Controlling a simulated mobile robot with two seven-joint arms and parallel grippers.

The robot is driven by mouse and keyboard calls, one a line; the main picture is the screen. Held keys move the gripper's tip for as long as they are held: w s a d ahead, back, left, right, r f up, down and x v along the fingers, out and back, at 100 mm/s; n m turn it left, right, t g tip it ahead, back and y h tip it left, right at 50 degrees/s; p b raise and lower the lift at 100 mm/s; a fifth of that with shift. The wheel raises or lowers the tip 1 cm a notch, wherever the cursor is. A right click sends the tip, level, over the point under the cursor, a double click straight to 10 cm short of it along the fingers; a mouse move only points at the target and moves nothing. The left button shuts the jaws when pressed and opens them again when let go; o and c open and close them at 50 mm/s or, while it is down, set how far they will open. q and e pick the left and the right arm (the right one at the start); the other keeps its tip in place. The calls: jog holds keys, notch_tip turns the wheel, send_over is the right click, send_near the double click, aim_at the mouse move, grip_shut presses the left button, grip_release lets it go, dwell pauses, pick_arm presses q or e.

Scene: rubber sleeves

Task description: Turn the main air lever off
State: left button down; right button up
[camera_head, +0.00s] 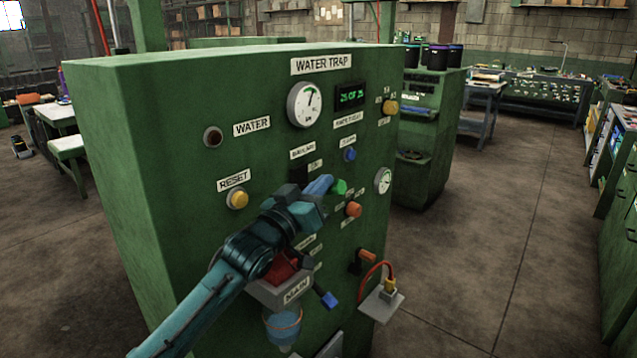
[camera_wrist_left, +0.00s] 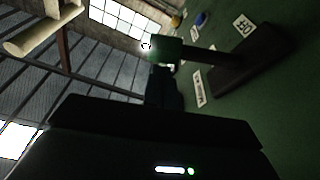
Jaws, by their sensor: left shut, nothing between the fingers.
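The lever (camera_wrist_left: 205,55) shows in the left wrist view as a dark arm running from a dark base plate on the green panel to a green end, with an OFF label (camera_wrist_left: 243,25) beside the plate. In the head view its green end (camera_head: 339,187) shows just right of my left gripper's tip; the gripper hides most of the arm. My left gripper (camera_head: 320,186) is shut and empty in front of the panel, close to the green end. I cannot tell whether they touch. My right gripper is in neither view.
The green cabinet (camera_head: 140,190) carries a gauge (camera_head: 304,104), a yellow reset button (camera_head: 238,199), a blue knob (camera_head: 349,155) and an orange knob (camera_head: 353,209). A red part above the MAIN label (camera_head: 296,290) sits below my arm. A small shelf (camera_head: 382,304) juts out lower right.

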pick_arm(q)
jog(key=shift+f, duration=0.15)
jog(key=shift+s+d+f+m, duration=0.1)
jog(key=shift+d+f+m, duration=0.1)
jog(key=shift+f, duration=0.15)
jog(key=shift+s+d+f+m, duration=0.1)
jog(key=shift+f+m, duration=0.1)
jog(key=shift+f, duration=0.15)
jog(key=shift+s+d+f, duration=0.1)
jog(key=shift+d+f, duration=0.1)
jog(key=shift+f, duration=0.95)
